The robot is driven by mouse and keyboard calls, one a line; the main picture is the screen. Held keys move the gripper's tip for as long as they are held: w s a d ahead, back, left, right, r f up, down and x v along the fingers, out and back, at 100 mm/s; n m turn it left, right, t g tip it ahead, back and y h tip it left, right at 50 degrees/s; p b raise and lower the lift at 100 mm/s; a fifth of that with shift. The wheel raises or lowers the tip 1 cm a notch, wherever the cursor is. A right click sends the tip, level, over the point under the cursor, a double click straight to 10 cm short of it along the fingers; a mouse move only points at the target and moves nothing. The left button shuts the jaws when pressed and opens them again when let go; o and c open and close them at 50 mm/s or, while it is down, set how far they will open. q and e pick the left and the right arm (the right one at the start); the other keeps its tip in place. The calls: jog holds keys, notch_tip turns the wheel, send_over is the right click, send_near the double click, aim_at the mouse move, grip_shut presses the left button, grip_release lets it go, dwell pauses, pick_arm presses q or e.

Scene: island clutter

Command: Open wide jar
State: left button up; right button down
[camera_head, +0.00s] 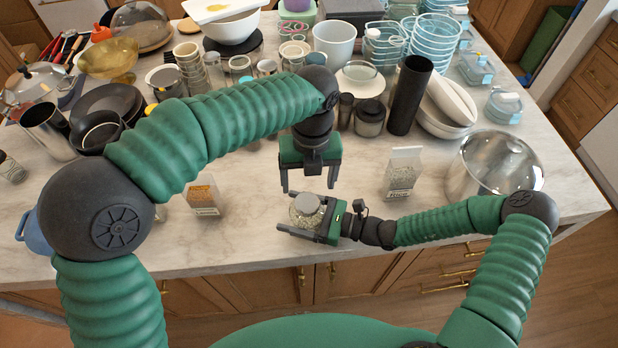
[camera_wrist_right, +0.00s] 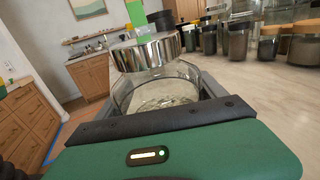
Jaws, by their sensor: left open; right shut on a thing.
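The wide jar (camera_head: 297,217) is clear glass with pale contents and a round grey metal lid (camera_head: 307,203). It is near the counter's front edge in the head view. My right gripper (camera_head: 293,213) is shut around the jar body from the right. The right wrist view shows the glass (camera_wrist_right: 158,98) between the fingers and the shiny lid (camera_wrist_right: 147,52) over it, looking tilted; I cannot tell whether the lid is seated. My left gripper (camera_head: 309,186) points down, open and empty, just above and behind the lid, its fingers spread wider than the lid.
A packet with orange contents (camera_head: 203,200) stands left of the jar, and a pale-filled packet (camera_head: 402,175) stands to the right. A large metal bowl (camera_head: 490,165) is farther right. Dark-lidded jars (camera_head: 369,118) and a tall black cylinder (camera_head: 410,95) stand behind. Marble counter around the jar is mostly bare.

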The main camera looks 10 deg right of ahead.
aim_at(308, 202)
pick_arm(q)
notch_tip(308, 202, down, 8)
jog(key=shift+r, duration=0.15)
